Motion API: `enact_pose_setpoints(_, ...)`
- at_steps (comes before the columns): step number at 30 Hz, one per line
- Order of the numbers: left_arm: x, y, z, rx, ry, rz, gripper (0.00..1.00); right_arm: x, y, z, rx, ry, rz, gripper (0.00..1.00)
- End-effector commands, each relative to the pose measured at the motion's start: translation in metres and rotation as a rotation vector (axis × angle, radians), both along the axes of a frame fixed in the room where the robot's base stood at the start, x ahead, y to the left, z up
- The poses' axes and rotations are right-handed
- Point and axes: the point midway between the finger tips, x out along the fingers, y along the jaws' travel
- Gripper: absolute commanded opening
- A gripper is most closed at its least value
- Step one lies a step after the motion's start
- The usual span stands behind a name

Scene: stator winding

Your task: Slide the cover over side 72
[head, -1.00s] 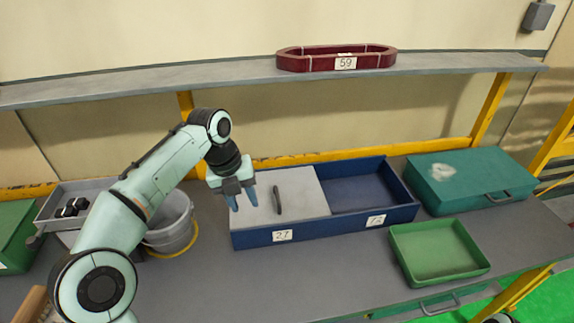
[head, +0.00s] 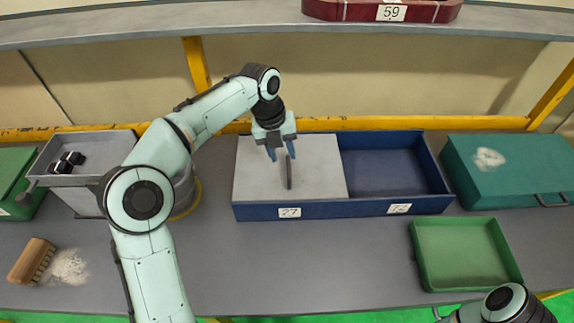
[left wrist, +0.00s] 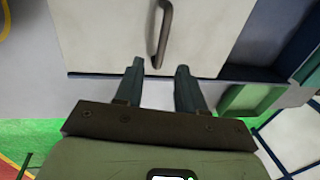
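A blue box (head: 345,208) with two sides stands on the bench, labelled 27 on the left and 72 on the right. A light grey sliding cover (head: 255,178) with a dark upright handle (head: 289,172) lies over side 27. Side 72 (head: 385,175) is uncovered and looks empty. My left gripper (head: 281,153) is open above the cover, close to the handle. In the left wrist view, the handle (left wrist: 164,30) shows ahead of the open fingers (left wrist: 160,78), with nothing between them. My right gripper is not in view; only a part of my right arm shows at the bottom right.
A green tray (head: 462,281) and a teal case (head: 510,190) are to the right of the box. A grey bin with black parts (head: 85,145), a bucket (head: 185,190) and a brush (head: 32,260) are to the left. A shelf above holds a dark red frame (head: 375,10) labelled 59.

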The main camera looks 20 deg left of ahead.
Motion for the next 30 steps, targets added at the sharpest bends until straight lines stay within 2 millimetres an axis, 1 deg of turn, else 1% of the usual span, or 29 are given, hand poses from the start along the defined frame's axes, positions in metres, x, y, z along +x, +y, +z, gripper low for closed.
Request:
enact_pose_setpoints(1,0.000,-0.002,-0.013,-0.001,0.004,0.000,0.39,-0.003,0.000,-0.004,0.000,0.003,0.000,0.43)
enact_pose_setpoints(3,0.001,-0.004,-0.025,-0.002,0.005,0.000,0.39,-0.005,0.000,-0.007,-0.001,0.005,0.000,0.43)
enact_pose_setpoints(6,0.003,-0.007,-0.038,-0.001,0.002,0.000,0.39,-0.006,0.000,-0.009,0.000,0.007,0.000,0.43)
enact_pose_setpoints(9,0.004,-0.009,-0.047,0.000,0.001,0.000,0.39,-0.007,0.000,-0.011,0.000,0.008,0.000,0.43)
enact_pose_setpoints(13,0.005,-0.010,-0.052,-0.002,-0.001,0.001,0.39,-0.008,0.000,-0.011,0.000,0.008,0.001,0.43)
enact_pose_setpoints(21,0.005,-0.010,-0.053,-0.001,-0.002,0.001,0.39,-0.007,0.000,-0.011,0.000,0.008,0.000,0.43)
enact_pose_setpoints(23,0.005,-0.010,-0.053,-0.001,-0.002,0.001,0.20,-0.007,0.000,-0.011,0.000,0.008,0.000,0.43)
enact_pose_setpoints(24,0.005,-0.010,-0.053,-0.001,-0.002,0.001,0.07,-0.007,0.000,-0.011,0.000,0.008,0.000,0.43)
enact_pose_setpoints(25,0.005,-0.010,-0.052,-0.001,-0.002,0.001,0.00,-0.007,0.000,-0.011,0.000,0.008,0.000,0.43)
enact_pose_setpoints(30,0.005,-0.010,-0.052,-0.001,-0.001,0.001,0.00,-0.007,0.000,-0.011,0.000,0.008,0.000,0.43)
